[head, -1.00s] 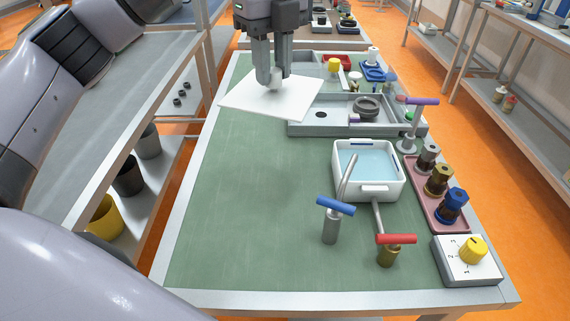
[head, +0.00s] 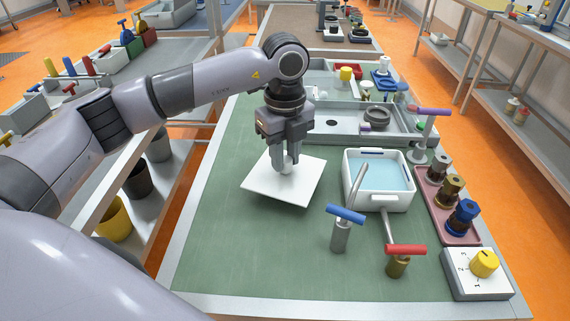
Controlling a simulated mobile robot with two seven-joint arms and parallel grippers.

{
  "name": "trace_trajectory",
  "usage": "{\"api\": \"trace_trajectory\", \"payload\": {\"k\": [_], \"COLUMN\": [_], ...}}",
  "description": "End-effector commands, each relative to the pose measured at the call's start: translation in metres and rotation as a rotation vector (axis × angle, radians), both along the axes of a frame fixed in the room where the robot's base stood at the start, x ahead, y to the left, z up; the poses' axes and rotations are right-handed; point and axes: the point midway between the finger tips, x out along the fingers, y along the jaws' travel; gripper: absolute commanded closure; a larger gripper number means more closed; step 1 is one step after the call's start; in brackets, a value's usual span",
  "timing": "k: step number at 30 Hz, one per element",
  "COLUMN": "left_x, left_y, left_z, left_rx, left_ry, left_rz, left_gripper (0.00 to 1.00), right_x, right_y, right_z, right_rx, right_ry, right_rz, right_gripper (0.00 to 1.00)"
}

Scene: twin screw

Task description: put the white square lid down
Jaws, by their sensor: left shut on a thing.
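The white square lid (head: 300,186) is a flat white plate with a round white knob in its middle. It is low over the green table mat (head: 232,240), left of the white water basin. I cannot tell whether it touches the mat. My left gripper (head: 286,168) points down and is shut on the lid's knob, which the fingers partly hide. My right gripper is not in view.
The white basin (head: 378,205) with blue water stands to the right. Near it are a blue-handled tool (head: 341,234) and a red-handled tool (head: 399,262). A grey tray (head: 345,137) lies behind the lid. The mat's front left is clear.

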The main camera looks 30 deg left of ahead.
Motion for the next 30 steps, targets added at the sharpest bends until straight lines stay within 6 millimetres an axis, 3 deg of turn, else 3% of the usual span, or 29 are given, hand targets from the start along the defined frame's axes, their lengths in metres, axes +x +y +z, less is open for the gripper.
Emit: {"api": "trace_trajectory", "payload": {"k": [6,17,18,19,30], "left_x": [0.0,0.0,0.0,0.0,0.0], "left_y": [0.0,0.0,0.0,0.0,0.0], "left_z": [-0.03,-0.035,-0.034,-0.034,-0.029], "left_rx": [0.001,0.0,0.0,0.0,0.0], "left_ry": [0.002,0.0,0.0,0.001,0.0], "left_rz": [0.0,0.0,0.0,0.0,0.0], "left_gripper": [1.0,1.0,0.59,0.5,0.47], "right_x": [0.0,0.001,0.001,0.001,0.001], "right_y": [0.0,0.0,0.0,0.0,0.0], "right_z": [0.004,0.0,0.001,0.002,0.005], "right_rx": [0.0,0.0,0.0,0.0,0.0], "right_ry": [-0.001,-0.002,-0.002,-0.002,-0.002], "right_rz": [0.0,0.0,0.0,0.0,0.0], "right_gripper": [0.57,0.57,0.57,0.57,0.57]}}
